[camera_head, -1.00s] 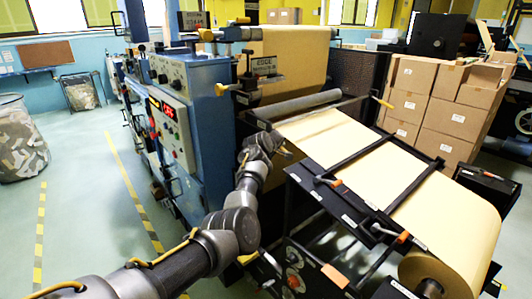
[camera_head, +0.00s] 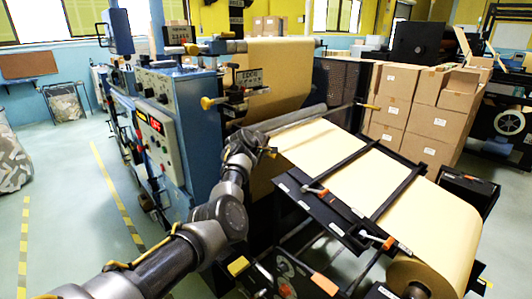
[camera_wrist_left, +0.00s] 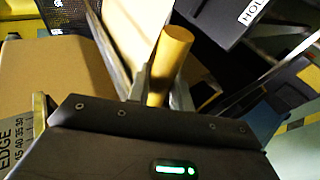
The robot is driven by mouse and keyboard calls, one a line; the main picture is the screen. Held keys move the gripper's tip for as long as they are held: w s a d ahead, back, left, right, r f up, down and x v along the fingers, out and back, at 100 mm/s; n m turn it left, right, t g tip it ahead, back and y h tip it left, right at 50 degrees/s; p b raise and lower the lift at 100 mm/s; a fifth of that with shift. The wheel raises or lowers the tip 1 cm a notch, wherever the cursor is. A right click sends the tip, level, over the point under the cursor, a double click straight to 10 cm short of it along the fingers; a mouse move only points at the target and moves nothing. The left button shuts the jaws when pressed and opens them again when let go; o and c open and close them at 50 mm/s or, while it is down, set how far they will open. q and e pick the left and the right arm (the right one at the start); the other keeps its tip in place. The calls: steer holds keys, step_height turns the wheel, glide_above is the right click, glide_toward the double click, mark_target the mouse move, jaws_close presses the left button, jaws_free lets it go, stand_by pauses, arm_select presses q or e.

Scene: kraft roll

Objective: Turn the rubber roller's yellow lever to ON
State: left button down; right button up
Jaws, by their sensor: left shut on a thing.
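The yellow lever (camera_wrist_left: 172,55) is a plain round handle that stands up between the fingers in the left wrist view. My left gripper (camera_wrist_left: 160,92) is shut on it, with a finger on each side. In the head view my left gripper (camera_head: 268,150) is small, beside the blue machine at the left end of the rubber roller (camera_head: 300,117). The grey roller lies across the brown paper web. The lever's base is hidden, and I cannot read an ON mark. My right gripper is in neither view.
The blue machine (camera_head: 190,110), with control panels and other yellow knobs (camera_head: 207,103), stands close to my left arm. A black frame (camera_head: 345,160) carries the kraft web toward a large roll (camera_head: 435,255). Stacked cartons (camera_head: 410,120) stand behind. Open floor (camera_head: 60,190) lies at the left.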

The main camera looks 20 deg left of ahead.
arm_select(q)
steer(key=c, duration=1.5)
jaws_free()
steer(key=shift+w+r, duration=0.1)
steer(key=shift+r, duration=0.15)
steer(key=shift+c, duration=0.2)
steer(key=shift+f, duration=0.1)
steer(key=b+v, duration=0.3)
steer(key=v, duration=0.8)
steer(key=shift+f, duration=0.1)
